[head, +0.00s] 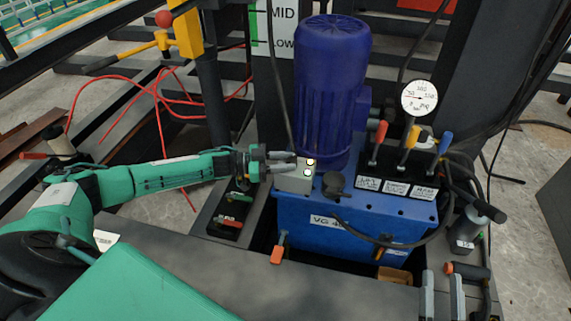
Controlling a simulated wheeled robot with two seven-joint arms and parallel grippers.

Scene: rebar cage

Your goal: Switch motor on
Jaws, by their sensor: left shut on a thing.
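The blue motor (331,85) stands upright on the blue power unit (345,221). A small light-grey switch box (292,183) sits at the left of the motor's base, with a white and a green round spot on its face. My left gripper (285,162) reaches in from the left, with its fingers at the upper part of the switch box. It is shut on the box's upper part; the exact contact is hard to see. My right gripper (442,296) shows at the bottom right edge, its two grey fingers apart and empty.
A pressure gauge (419,98) and red, yellow and blue levers (409,138) stand right of the motor. A black and red device (231,212) lies below my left gripper. Red cables (160,102) loop at the left. A grey cylinder (467,228) stands at the right.

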